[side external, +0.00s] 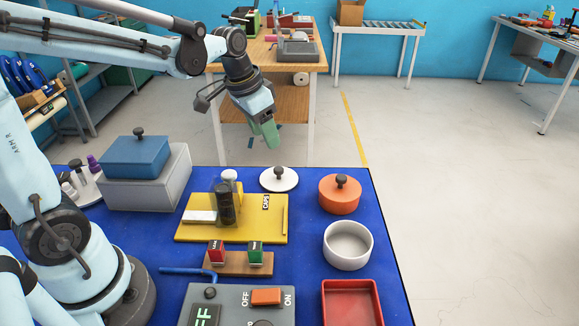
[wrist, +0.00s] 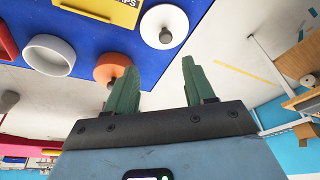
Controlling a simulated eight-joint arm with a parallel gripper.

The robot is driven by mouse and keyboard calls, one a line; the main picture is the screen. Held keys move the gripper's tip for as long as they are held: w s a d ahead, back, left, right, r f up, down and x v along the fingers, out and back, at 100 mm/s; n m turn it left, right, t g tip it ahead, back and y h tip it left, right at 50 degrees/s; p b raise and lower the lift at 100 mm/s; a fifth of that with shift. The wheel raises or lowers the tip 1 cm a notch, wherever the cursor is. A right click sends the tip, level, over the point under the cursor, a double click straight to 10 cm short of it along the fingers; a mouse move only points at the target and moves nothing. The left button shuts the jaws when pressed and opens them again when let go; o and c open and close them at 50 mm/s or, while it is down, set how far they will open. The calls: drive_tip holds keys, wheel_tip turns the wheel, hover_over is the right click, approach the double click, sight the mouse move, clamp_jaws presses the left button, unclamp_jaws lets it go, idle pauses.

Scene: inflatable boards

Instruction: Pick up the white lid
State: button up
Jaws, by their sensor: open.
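The white lid (side external: 279,184) is a flat round disc with a dark knob on top. It lies on the blue mat (side external: 300,216) near its back edge, right of the yellow board. It also shows in the wrist view (wrist: 154,22), beyond and between the fingers. My gripper (side external: 268,146) hangs in the air above and behind the lid, apart from it, with its green fingers pointing down. In the wrist view my gripper (wrist: 158,80) has its fingers spread wide with nothing between them.
An orange lidded pot (side external: 340,195) and a white open bowl (side external: 348,246) stand right of the lid. A yellow board (side external: 222,230) with a dark bottle lies to the left. A blue lidded box (side external: 137,157) on a grey block stands farther left. A red tray (side external: 350,305) is at the front.

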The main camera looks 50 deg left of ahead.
hover_over(278, 169)
drive_tip(key=s, duration=0.1)
drive_tip(key=f, duration=0.7)
drive_tip(key=shift+s, duration=0.2)
drive_tip(key=shift+x, duration=2.65)
drive_tip(key=shift+s+a, duration=0.1)
drive_tip(key=shift+a, duration=0.1)
clamp_jaws()
